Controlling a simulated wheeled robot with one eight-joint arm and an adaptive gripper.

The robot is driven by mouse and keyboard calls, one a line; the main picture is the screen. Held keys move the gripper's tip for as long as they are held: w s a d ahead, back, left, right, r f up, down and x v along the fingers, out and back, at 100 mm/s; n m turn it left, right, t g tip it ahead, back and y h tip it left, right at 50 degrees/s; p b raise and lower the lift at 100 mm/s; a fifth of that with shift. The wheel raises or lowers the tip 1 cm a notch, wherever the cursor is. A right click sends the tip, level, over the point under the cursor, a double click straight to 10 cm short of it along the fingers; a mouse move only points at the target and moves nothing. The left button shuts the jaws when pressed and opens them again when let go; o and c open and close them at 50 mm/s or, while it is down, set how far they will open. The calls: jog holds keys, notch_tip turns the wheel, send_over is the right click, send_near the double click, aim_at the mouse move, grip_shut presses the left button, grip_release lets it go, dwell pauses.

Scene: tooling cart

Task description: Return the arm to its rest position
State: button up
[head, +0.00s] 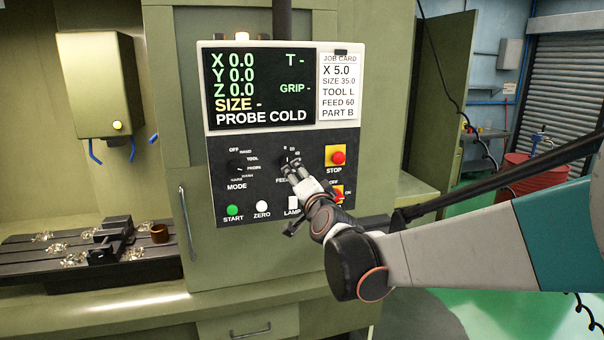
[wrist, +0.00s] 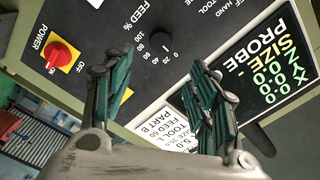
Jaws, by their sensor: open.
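My gripper (head: 292,170) is at the control panel (head: 225,150) of the machine, in front of the feed knob. In the wrist view my gripper (wrist: 155,85) has its two green-padded fingers spread apart with nothing between them. The feed knob (wrist: 166,40) shows beyond the fingertips, apart from them. Its pointer is hard to read. My arm comes in from the right side of the head view and partly covers the lower right of the panel.
The panel carries a screen (head: 260,90) reading "PROBE COLD", a job card (head: 340,90), a red stop button (head: 338,158) and a red power switch (wrist: 62,56). A vise (head: 105,240) and metal chips lie on the machine table at left. A red drum (head: 530,172) stands at right.

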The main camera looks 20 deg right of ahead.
jog(key=shift+s, duration=0.15)
jog(key=s+f+n+g+b, duration=0.5)
jog(key=s+f, duration=0.9)
jog(key=s, duration=0.3)
jog(key=s+f+n+g+b, duration=0.6)
jog(key=s+f, duration=0.8)
jog(key=s, duration=0.3)
jog(key=shift+s+f+n+b, duration=0.2)
jog(key=shift+s+n+b, duration=0.2)
jog(key=shift+b, duration=0.15)
jog(key=shift+a, duration=0.1)
